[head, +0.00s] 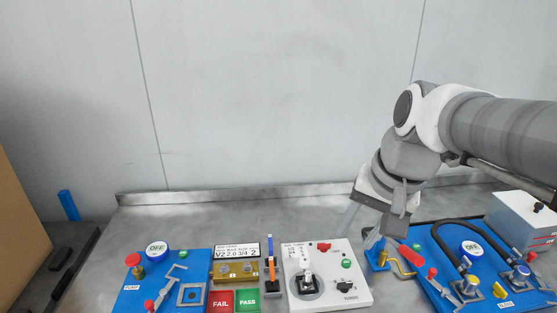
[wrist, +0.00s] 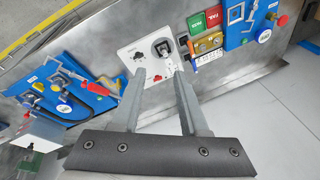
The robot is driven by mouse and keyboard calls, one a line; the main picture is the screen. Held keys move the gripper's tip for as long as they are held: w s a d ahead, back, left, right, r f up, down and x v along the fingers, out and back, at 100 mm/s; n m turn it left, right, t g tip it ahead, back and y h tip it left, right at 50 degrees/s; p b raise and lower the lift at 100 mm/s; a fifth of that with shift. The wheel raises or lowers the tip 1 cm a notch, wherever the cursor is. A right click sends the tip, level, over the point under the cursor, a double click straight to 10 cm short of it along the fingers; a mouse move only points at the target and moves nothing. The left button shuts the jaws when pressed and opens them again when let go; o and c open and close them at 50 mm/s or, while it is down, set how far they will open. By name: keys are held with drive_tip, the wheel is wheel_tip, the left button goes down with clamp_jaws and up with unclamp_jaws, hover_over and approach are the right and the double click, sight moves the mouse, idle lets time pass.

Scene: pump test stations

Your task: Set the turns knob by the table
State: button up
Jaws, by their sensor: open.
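The white control panel (head: 327,258) stands on the bench in front of me. It carries a knob with a white pointer handle on a black dial (head: 309,284), a small black knob or switch (head: 345,286) with unreadable lettering under it, a red label and a green button. A small printed table (head: 293,252) is at its upper left; its text is too small to read. My gripper (head: 362,228) is open and empty, above and to the right behind the panel. In the wrist view, the panel (wrist: 137,48) and dial (wrist: 161,46) show beyond my open fingers (wrist: 158,74).
FAIL (head: 221,301) and PASS (head: 247,301) pads and a display sign (head: 237,251) are beside the panel. Another blue board (head: 455,290) with black hoses and a white box (head: 525,225) are at right.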

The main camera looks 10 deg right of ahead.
drive_tip(key=w+d+f+m+g+y+b, duration=0.2)
drive_tip(key=w+d+f+m+b, duration=0.4)
drive_tip(key=w, duration=0.3)
drive_tip(key=m+g+y+b, duration=0.1)
drive_tip(key=m+b, duration=0.2)
drive_tip(key=m, duration=0.3)
approach(346, 283)
drive_tip(key=b+x, duration=0.3)
drive_tip(key=x, duration=0.6)
drive_tip(key=shift+f, duration=0.1)
clamp_jaws()
